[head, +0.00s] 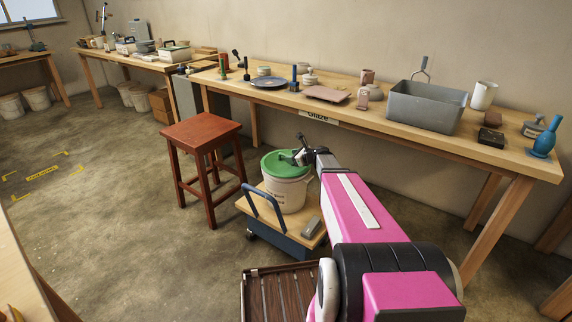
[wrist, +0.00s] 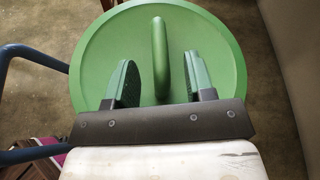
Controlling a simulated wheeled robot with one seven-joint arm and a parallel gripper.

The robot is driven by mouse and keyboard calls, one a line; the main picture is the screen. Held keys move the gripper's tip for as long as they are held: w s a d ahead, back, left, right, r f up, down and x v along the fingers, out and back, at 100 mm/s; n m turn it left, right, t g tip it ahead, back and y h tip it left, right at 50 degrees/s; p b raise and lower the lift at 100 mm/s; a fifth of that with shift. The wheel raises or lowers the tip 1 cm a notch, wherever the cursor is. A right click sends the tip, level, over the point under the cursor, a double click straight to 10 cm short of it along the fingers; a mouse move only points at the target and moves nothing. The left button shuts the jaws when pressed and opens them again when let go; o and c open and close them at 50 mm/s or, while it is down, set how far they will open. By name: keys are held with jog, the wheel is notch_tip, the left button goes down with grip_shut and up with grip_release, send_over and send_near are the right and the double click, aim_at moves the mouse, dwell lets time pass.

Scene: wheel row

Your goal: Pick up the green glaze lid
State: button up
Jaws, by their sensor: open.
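The green glaze lid (head: 280,163) sits on a white bucket (head: 286,191) that stands on a small blue-framed cart. In the wrist view the lid (wrist: 95,45) is a round green disc with a raised loop handle (wrist: 159,55) in its middle. My gripper (head: 300,156) is over the lid in the head view. In the wrist view my gripper (wrist: 159,78) is open, with one finger on each side of the handle and a gap on both sides. I cannot tell how far the fingertips are above the lid's surface.
The cart (head: 290,238) has a blue push handle (head: 264,203) left of the bucket and a grey block (head: 311,228) on its deck. A red-brown stool (head: 202,135) stands to the left. A long workbench (head: 400,125) with pottery runs behind.

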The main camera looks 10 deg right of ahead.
jog(key=x, duration=0.3)
jog(key=shift+w+a+f, duration=0.15)
jog(key=shift+w+a, duration=0.05)
jog(key=shift+w, duration=0.1)
jog(key=shift+c, duration=0.3)
grip_shut()
